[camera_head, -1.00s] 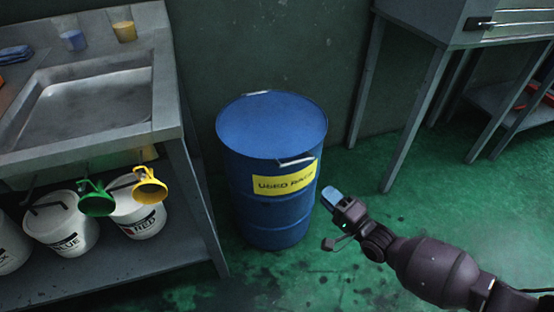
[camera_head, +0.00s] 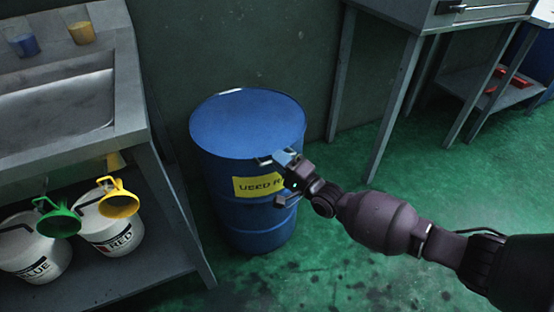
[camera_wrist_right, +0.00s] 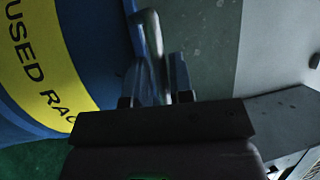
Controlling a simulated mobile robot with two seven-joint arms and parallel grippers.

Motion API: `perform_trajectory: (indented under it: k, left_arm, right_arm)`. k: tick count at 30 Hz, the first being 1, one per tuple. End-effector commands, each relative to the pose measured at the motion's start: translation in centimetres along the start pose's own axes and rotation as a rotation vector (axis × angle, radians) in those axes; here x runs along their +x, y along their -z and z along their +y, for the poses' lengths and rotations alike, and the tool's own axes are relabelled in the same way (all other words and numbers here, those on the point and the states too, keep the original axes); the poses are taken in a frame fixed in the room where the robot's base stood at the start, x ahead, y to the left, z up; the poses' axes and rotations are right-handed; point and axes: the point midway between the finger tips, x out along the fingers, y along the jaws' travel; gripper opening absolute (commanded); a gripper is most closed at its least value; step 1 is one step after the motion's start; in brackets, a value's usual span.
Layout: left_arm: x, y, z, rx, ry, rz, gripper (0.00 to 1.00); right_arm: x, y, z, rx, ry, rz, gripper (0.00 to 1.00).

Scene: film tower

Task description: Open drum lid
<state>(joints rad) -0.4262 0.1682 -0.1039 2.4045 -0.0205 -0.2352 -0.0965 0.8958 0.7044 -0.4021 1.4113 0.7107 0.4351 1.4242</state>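The blue drum (camera_head: 240,210) stands upright on the floor with its flat blue lid (camera_head: 246,118) lying level on top. A pale metal handle (camera_head: 264,160) is at the lid's front right edge, partly covered by my right gripper. My right gripper (camera_head: 284,178) is at the drum's upper right side, fingers apart. In the right wrist view the handle (camera_wrist_right: 154,45) runs between the open fingers (camera_wrist_right: 155,82); I cannot tell whether either finger touches it. My left gripper is not in view.
A metal sink bench (camera_head: 125,120) stands left of the drum, with a red-labelled bucket (camera_head: 112,235), a yellow funnel (camera_head: 119,203) and a green funnel (camera_head: 60,222) below. A grey table (camera_head: 395,105) stands at the right. Green floor in front is clear.

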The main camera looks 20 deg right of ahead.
Motion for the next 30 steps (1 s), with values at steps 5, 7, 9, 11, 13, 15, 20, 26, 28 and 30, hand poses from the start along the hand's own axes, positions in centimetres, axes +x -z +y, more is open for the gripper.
perform_trajectory:
  k: [5,7,9,11,13,15,20,26,28,30]
  left_arm:
    - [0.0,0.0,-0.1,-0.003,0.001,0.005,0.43]
    - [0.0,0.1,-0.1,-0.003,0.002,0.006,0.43]
    - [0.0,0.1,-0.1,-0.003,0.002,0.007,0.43]
    - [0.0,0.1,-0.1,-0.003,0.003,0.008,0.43]
    - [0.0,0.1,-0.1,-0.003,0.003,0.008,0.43]
    - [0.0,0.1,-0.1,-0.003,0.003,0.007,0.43]
    - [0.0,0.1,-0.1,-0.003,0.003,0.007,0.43]
    - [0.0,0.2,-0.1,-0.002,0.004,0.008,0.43]
    - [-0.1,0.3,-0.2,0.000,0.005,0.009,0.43]
    - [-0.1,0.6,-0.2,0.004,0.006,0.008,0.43]
  right_arm:
    - [0.7,0.0,0.0,0.000,0.000,0.000,0.21]
    - [0.8,0.0,-0.1,-0.001,0.001,0.000,0.21]
    - [0.8,0.0,-0.1,-0.001,0.001,0.000,0.21]
    - [0.8,0.0,-0.1,-0.001,0.001,0.000,0.21]
    - [0.8,0.0,-0.1,-0.001,0.001,0.000,0.18]
    - [0.8,0.0,-0.1,-0.001,0.001,0.000,0.08]
    - [0.8,0.0,-0.1,-0.001,0.001,0.000,0.00]
    - [0.8,0.0,-0.2,-0.001,0.000,0.000,0.00]
    - [0.9,0.0,-0.5,0.000,-0.002,0.000,0.00]
    - [1.0,0.0,-1.0,0.002,-0.007,0.000,0.00]
